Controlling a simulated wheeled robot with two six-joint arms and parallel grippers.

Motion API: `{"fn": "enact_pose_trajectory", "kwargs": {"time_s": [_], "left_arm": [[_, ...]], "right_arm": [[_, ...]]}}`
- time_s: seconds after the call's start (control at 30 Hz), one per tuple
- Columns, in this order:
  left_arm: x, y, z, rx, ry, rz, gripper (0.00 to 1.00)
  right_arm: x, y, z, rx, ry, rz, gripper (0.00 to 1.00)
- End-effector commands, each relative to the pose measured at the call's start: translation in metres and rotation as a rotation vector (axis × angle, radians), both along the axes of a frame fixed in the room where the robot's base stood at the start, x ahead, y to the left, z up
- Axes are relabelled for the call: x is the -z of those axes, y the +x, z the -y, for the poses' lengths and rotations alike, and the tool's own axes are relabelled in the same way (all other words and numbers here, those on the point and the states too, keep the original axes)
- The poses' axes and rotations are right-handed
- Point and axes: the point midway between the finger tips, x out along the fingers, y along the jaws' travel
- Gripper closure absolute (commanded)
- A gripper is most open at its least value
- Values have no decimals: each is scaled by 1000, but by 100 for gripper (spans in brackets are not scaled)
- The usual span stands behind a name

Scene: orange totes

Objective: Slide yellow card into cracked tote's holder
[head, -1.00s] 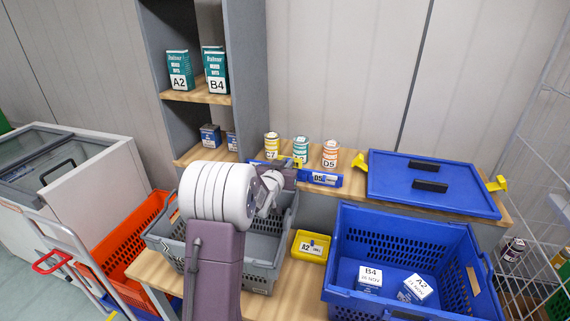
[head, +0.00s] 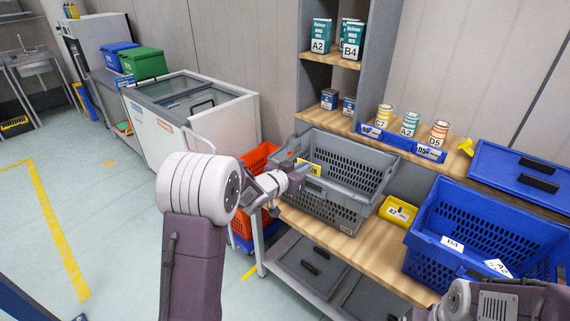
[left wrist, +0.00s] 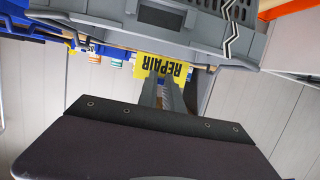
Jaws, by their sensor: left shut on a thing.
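The cracked tote is the grey crate (head: 352,205) on the wooden bench; a black-and-white zigzag crack (left wrist: 231,28) runs down its wall in the left wrist view. The yellow card (left wrist: 160,67), printed REPAIR, shows upside down there. My left gripper (left wrist: 166,92) is shut on it. The card also shows in the head view (head: 314,168), with my left gripper (head: 300,176) at the tote's left end. A grey slotted piece on the tote wall (left wrist: 158,14) looks like the holder; the card appears apart from it. My right arm shows at lower right, its gripper out of frame.
An orange tote (head: 256,160) is behind my left wrist. Cans line the shelf behind. Floor at left is open.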

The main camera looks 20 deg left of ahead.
Motion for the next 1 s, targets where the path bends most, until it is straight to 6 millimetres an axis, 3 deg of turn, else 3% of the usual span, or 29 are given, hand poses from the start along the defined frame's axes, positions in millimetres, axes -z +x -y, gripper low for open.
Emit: {"fn": "enact_pose_trajectory", "kwargs": {"time_s": [0.2,0.47,0.8,1.0], "left_arm": [[2,0,17,29,5,-16,100],[9,0,16,28,5,-19,100],[32,0,16,28,5,-18,100],[32,0,16,28,6,-18,100]], "right_arm": [[3,0,0,0,0,0,15],[9,0,0,0,0,0,15],[31,0,0,0,0,0,15],[31,0,0,0,0,0,15]]}}
